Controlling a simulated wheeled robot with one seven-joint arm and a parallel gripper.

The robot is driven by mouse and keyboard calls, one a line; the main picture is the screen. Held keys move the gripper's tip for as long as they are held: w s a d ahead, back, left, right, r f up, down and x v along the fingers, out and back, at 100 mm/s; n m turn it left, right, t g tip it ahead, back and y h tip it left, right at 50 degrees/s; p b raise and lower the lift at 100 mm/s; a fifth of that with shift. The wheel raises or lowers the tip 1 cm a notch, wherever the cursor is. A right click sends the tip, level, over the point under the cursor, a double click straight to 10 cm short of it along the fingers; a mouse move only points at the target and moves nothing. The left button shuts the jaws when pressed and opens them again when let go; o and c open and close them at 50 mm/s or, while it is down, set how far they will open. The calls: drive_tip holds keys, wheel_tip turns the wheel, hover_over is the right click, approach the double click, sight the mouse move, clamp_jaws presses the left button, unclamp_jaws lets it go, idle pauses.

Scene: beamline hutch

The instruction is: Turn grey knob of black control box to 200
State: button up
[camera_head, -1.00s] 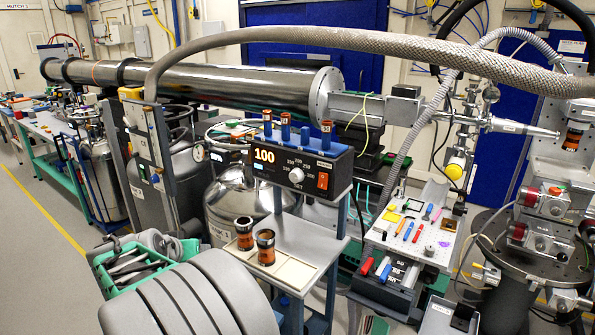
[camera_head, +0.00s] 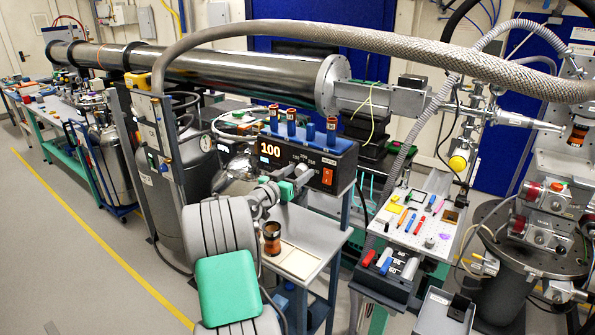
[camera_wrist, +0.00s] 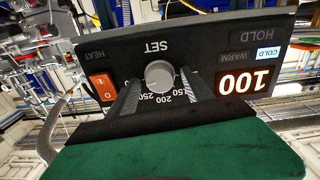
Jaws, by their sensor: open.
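The black control box (camera_head: 335,165) stands on a grey cart in the head view. Its orange display (camera_head: 270,151) reads 100. In the wrist view the box front (camera_wrist: 100,62) appears upside down, with the display (camera_wrist: 243,81) also reading 100 and a blue COLD light lit. The grey knob (camera_wrist: 159,75) sits between the two fingers of my gripper (camera_wrist: 160,92), which is open around it with its fingers apart. Numbers 150, 200 and 250 show by the knob.
An orange rocker switch (camera_wrist: 103,87) sits beside the knob on the panel. Vials (camera_head: 291,122) stand on top of the box. A thick braided hose (camera_head: 400,45) arches above.

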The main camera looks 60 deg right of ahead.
drive_tip(key=shift+c, duration=0.3)
clamp_jaws()
idle(0.3)
drive_tip(key=shift+f+n, duration=0.1)
drive_tip(key=shift+n, duration=0.2)
drive_tip(key=shift+n+b, duration=1)
drive_tip(key=shift+n, duration=0.2)
drive_tip(key=n, duration=0.4)
drive_tip(key=shift+w+n+b, duration=0.15)
drive_tip(key=shift+n+b, duration=0.15)
drive_tip(key=shift+b, duration=0.1)
drive_tip(key=n, duration=0.4)
drive_tip(key=shift+p, duration=0.35)
drive_tip(key=shift+n+p, duration=0.5)
drive_tip(key=shift+n, duration=1.6)
